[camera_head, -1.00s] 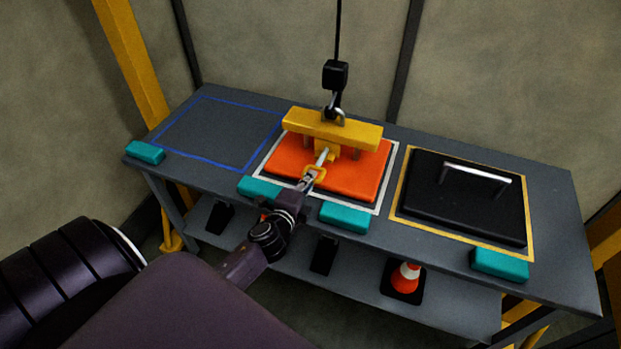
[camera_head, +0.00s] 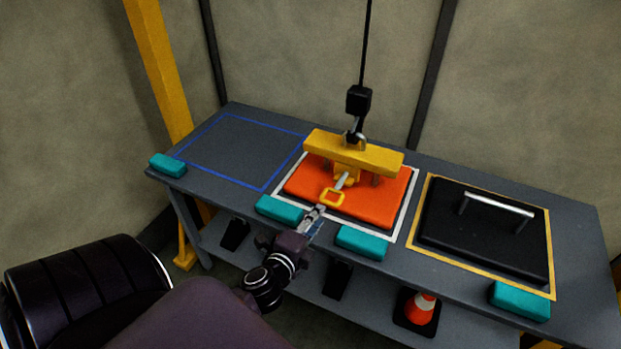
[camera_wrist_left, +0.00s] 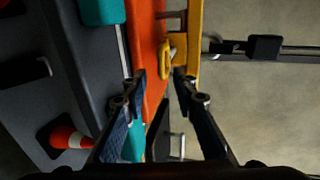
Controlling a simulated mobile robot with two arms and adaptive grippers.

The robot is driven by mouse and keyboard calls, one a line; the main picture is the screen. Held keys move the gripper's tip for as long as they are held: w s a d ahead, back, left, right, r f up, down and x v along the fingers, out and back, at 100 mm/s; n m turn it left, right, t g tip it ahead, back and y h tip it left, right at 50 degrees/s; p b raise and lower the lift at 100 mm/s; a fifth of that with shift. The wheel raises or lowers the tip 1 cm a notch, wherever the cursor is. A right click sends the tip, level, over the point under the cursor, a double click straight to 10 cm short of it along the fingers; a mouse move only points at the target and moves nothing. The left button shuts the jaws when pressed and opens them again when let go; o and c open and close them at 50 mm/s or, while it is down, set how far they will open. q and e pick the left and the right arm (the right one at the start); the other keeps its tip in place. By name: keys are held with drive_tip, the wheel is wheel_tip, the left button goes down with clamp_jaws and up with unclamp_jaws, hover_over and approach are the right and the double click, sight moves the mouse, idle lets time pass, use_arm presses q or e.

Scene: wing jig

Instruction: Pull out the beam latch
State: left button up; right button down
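The beam latch is a yellow ring handle (camera_head: 332,197) on a short silver pin (camera_head: 342,181). The pin reaches to the yellow beam (camera_head: 353,153), which sits above the orange panel (camera_head: 300,184). The ring also shows in the left wrist view (camera_wrist_left: 166,67), just beyond the fingertips. My left gripper (camera_head: 317,213) is on the near side of the ring, apart from it. In the left wrist view my left gripper's fingers (camera_wrist_left: 160,76) are spread with nothing between them. My right gripper is in neither view.
A black hook block (camera_head: 358,101) hangs on a cable over the beam. Teal blocks (camera_head: 361,242) line the table's front edge. A black panel with a silver handle (camera_head: 480,240) lies at right. The blue-outlined area (camera_head: 240,150) is empty. A cone (camera_head: 420,308) stands on the lower shelf.

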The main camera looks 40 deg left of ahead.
use_arm(q)
drive_tip(key=shift+v, duration=2.1)
